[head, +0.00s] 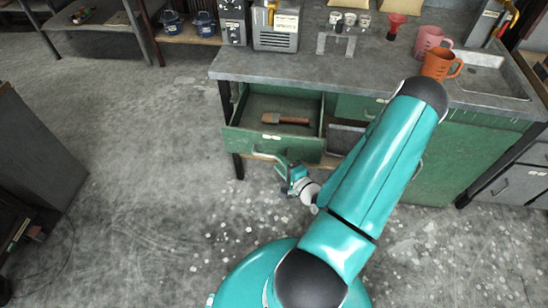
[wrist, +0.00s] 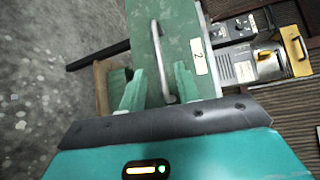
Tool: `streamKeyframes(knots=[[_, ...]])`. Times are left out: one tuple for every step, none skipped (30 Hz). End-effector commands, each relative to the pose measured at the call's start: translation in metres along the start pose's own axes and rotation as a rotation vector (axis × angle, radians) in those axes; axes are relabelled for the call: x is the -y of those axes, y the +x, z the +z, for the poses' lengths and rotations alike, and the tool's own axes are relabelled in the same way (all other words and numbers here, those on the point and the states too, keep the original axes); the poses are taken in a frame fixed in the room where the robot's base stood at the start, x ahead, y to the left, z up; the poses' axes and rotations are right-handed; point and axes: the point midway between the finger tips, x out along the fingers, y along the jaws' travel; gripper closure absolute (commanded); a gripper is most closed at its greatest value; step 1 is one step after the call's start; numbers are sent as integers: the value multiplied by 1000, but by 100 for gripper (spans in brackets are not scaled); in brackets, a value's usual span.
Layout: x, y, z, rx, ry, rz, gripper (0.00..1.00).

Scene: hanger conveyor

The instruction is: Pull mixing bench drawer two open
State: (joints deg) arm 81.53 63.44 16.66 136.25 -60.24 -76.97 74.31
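Green drawer two (head: 275,145) stands pulled out from the left part of the mixing bench (head: 290,70), with a brush (head: 285,119) inside. Its front shows in the wrist view (wrist: 176,50) with a label reading 2 (wrist: 198,62). The pale bar handle (wrist: 157,55) crosses this front. My gripper (wrist: 160,88) is at one end of the handle, fingers apart on either side of it, with gaps visible. In the head view my gripper (head: 284,168) is low at the drawer front, partly hidden by my wrist.
Orange (head: 440,65) and pink jugs (head: 430,40) and a red funnel (head: 395,26) stand on the bench top. A closed green drawer front (head: 350,107) is to the right of the open drawer. The concrete floor (head: 140,170) to the left is clear.

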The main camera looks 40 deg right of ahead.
Motion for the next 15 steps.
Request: streamKeyframes(knots=[[0, -13, -1, -3, 1, 1, 68], [0, -20, -1, -5, 1, 1, 68], [0, -29, -1, -4, 1, 1, 68], [0, -35, -1, -4, 1, 1, 68], [0, -42, -1, -4, 0, 1, 68], [0, -50, -1, -4, 0, 0, 68], [0, -56, -1, -4, 0, 0, 68], [0, -61, -1, -4, 0, 0, 68], [0, -67, -1, -3, 0, 0, 68], [0, -71, -1, -4, 0, 0, 68], [0, -75, -1, -3, 0, 0, 68], [0, -79, -1, -2, 0, -1, 68], [0, -81, -1, -2, 0, -1, 68], [0, -83, 0, -1, -1, -1, 68], [0, -85, 0, -1, -1, -1, 68]])
